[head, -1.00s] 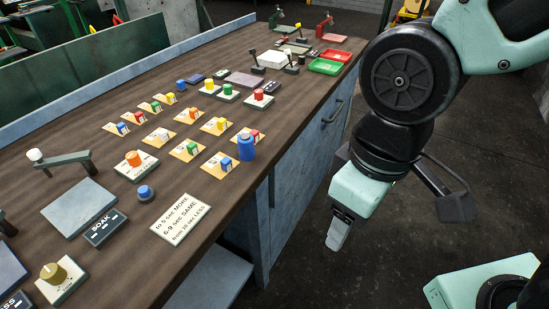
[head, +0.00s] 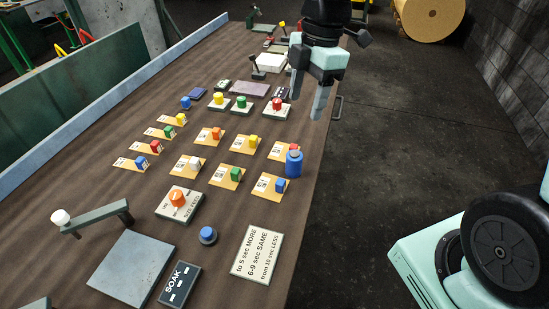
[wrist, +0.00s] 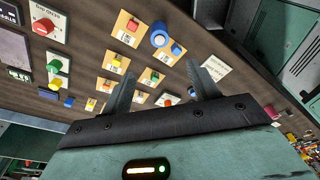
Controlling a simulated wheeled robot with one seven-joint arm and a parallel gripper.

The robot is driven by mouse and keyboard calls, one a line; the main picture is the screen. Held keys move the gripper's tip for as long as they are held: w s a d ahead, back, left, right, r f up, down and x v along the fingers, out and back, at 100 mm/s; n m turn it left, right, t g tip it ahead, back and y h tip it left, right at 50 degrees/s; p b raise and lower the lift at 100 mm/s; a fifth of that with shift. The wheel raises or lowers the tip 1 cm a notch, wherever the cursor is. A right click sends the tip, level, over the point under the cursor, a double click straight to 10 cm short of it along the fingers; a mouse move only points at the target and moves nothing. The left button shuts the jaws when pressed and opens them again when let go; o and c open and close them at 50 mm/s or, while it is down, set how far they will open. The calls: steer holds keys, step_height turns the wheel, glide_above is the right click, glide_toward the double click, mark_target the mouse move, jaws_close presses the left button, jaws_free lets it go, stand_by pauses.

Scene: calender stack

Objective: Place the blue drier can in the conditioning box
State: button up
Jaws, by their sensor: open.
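The blue drier can (head: 293,163), a small upright blue cylinder, stands near the table's right edge, beside a tan card with a blue block. It also shows in the wrist view (wrist: 159,38), beyond the fingers. My gripper (head: 307,98) is open and empty, above the table's right edge and farther back than the can, fingers pointing down. Its two fingers also show in the wrist view (wrist: 160,78). I cannot make out which thing is the conditioning box.
Several tan cards with coloured blocks lie in rows left of the can. A SOAK plate (head: 180,284), a timing card (head: 257,252), a blue button (head: 208,235) and an orange knob (head: 178,197) are nearer. A white block (head: 271,62) lies behind. Open floor is right.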

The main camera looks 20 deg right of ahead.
mark_target(295, 153)
steer(key=f, duration=0.3)
steer(key=a+f, duration=0.1)
steer(key=f, duration=0.7)
steer(key=shift+s+a+f, duration=0.15)
steer(key=shift+a, duration=0.15)
steer(key=shift+a+f+p, duration=0.2)
steer(key=shift+f+p, duration=0.25)
steer(key=shift+f, duration=2.5)
steer(key=c, duration=1.2)
